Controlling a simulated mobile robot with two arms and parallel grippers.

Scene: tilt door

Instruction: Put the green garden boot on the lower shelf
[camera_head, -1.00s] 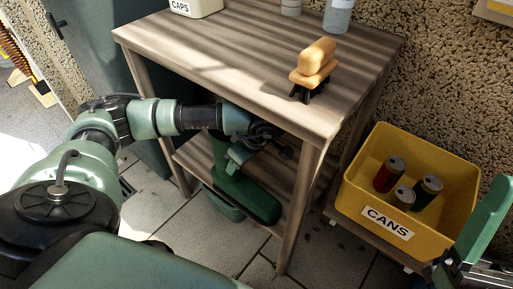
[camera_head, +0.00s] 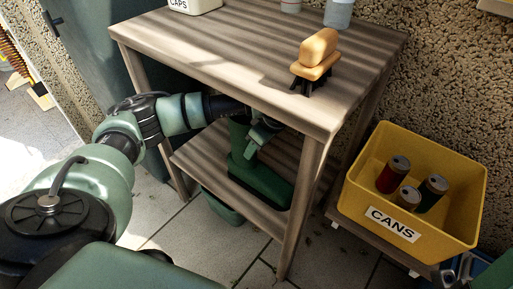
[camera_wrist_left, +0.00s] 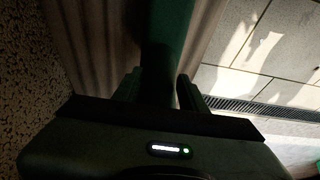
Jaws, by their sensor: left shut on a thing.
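The green garden boot (camera_head: 262,182) is upright over the lower shelf (camera_head: 196,158) of the wooden table, its toe pointing right. Its sole looks to be on the shelf or just above it; I cannot tell which. My left gripper (camera_head: 258,135) reaches in under the tabletop from the left and is shut on the boot's shaft. In the left wrist view, the dark green boot shaft (camera_wrist_left: 168,35) runs up between the two fingers of my left gripper (camera_wrist_left: 160,88). Much of that view is in shadow. My right gripper is not in view.
The tabletop (camera_head: 225,45) hangs over the lower shelf, with a front leg (camera_head: 300,205) right of the boot. On top are a tan brush-like object (camera_head: 317,58), a CAPS box (camera_head: 195,5) and bottles. A yellow CANS crate (camera_head: 445,220) with cans stands at right.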

